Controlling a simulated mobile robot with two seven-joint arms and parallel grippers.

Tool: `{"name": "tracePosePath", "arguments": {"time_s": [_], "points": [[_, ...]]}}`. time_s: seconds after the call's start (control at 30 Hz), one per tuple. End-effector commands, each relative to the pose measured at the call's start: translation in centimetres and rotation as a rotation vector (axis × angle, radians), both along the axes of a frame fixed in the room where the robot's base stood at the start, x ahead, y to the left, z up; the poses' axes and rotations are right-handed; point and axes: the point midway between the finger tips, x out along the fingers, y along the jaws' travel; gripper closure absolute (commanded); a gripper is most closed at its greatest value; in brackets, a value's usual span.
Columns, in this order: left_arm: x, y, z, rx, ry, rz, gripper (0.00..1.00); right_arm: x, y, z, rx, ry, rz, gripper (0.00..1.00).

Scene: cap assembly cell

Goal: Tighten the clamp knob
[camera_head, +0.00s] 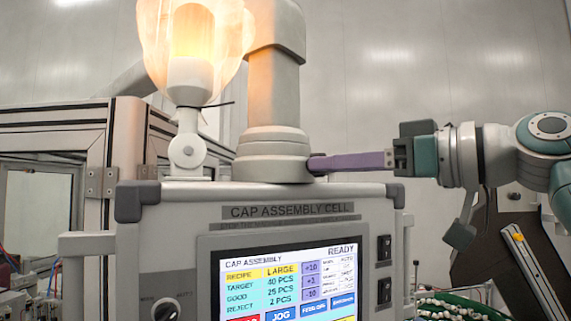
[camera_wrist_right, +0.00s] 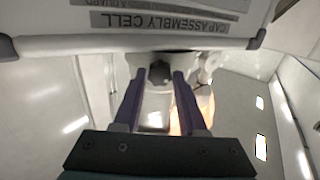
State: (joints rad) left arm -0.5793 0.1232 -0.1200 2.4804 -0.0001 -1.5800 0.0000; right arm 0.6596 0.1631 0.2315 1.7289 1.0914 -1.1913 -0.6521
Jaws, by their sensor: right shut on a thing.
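The clamp knob (camera_wrist_right: 160,72) is a small dark knob at the base of the grey post, seen in the right wrist view between my fingertips. In the head view the fingers cover it against the round grey collar (camera_head: 272,158). My right gripper (camera_head: 314,164) reaches in from the right, level, with long purple fingers. It also shows in the right wrist view (camera_wrist_right: 160,76), with one finger on each side of the knob, shut on it. My left gripper is not in either view.
The post stands on the grey cabinet (camera_head: 170,240) with a lit screen (camera_head: 285,285) on its front. A glowing lamp in a clear cover (camera_head: 192,55) stands just left of the post. A green-rimmed bin of white caps (camera_head: 450,306) is at lower right.

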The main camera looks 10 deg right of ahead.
Motion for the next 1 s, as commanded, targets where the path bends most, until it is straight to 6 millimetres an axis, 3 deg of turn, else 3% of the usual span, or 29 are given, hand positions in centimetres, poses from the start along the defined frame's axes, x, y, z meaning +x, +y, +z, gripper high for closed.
{"name": "tracePosePath", "arguments": {"time_s": [0.47, 1.0], "points": [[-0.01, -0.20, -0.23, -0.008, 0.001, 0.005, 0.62, -0.03, -0.01, -0.05, 0.047, 0.039, 0.000, 1.00], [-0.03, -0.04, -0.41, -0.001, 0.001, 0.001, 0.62, -0.07, 0.02, 0.06, 0.389, 0.322, 0.001, 1.00]]}}
